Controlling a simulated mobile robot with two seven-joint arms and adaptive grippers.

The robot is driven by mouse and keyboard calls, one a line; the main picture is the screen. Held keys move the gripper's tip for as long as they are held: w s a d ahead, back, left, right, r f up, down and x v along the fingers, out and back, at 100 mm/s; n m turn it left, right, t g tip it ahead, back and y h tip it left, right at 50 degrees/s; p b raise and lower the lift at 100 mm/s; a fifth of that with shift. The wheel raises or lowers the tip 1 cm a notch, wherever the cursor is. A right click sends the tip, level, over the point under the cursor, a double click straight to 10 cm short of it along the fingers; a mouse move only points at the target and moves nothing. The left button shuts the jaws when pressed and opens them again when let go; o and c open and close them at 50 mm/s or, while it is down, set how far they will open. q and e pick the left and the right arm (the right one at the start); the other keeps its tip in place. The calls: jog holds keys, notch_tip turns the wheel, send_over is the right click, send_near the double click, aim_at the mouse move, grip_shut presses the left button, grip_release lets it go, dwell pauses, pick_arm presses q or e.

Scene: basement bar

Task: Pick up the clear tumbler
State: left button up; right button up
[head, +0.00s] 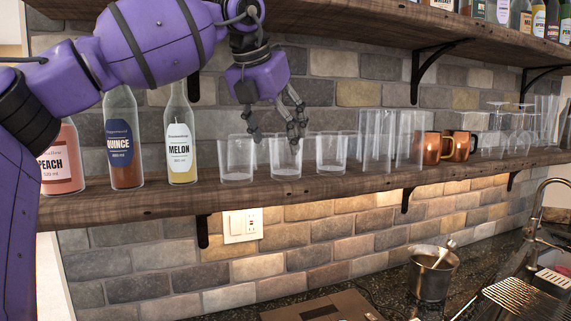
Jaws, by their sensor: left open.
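Several clear tumblers stand upright in a row on the lower wooden shelf (330,187). The short ones are a left tumbler (236,172), a middle tumbler (286,168) and a right tumbler (332,165). Taller clear glasses (377,155) stand just right of them. My left gripper (272,128) is open and empty, its fingers pointing down. In the picture it hangs over the gap between the left and middle tumblers, with its right finger overlapping the middle one. I cannot tell whether it touches. My right gripper is not in view.
Peach, quince and melon bottles (180,145) stand left of the tumblers. Copper mugs (428,150) and stemmed glasses (497,135) stand to the right. An upper shelf (350,32) with a black bracket (430,68) hangs above. A metal pot (430,275) sits on the counter below.

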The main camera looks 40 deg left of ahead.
aim_at(284, 156)
pick_arm(q)
jog(key=shift+w+a+f, duration=0.2)
jog(key=shift+w+f, duration=0.2)
jog(key=shift+f, duration=0.2)
jog(key=shift+x, duration=2.6)
jog(key=shift+d, duration=0.2)
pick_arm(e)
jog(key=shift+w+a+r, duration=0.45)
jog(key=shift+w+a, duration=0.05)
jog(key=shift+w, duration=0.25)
pick_arm(q)
jog(key=shift+s, duration=0.1)
jog(key=shift+c, duration=0.3)
jog(key=c, duration=0.9)
jog(key=shift+c, duration=1)
jog(key=shift+r, duration=0.1)
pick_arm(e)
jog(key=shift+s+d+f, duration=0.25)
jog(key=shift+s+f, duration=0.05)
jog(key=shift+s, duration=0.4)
